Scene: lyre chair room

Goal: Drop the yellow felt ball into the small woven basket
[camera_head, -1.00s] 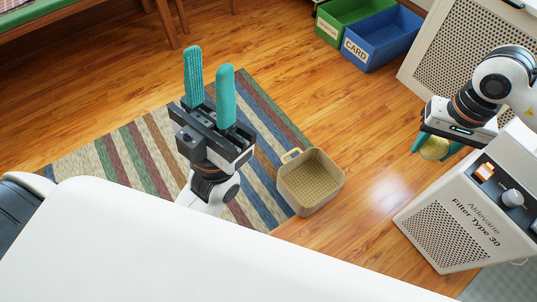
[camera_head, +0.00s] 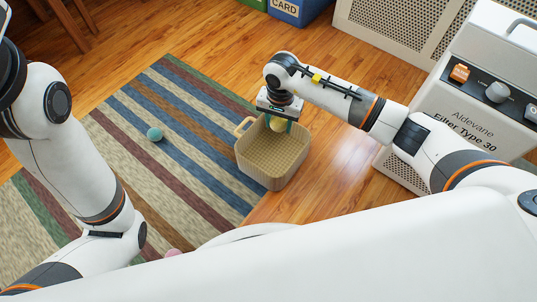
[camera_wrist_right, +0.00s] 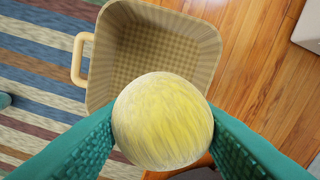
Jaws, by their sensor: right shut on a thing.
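The yellow felt ball (camera_head: 276,124) is held between the teal fingers of my right gripper (camera_head: 278,122), which points down. In the right wrist view the ball (camera_wrist_right: 162,122) sits between both fingers and covers part of the near side of the basket. The small woven basket (camera_head: 268,172) stands upright on the floor at the rug's edge, its loop handle at the left. The ball appears above the basket's far part in the head view. The visible inside of the basket (camera_wrist_right: 150,45) is empty. My left arm shows at the left, but its gripper is out of view.
A teal ball (camera_head: 154,134) lies on the striped rug (camera_head: 110,165), left of the basket. A pink ball (camera_head: 173,252) is partly hidden by my body. The Aldevane filter unit (camera_head: 455,105) stands at the right. A blue CARD bin (camera_head: 298,10) is at the back.

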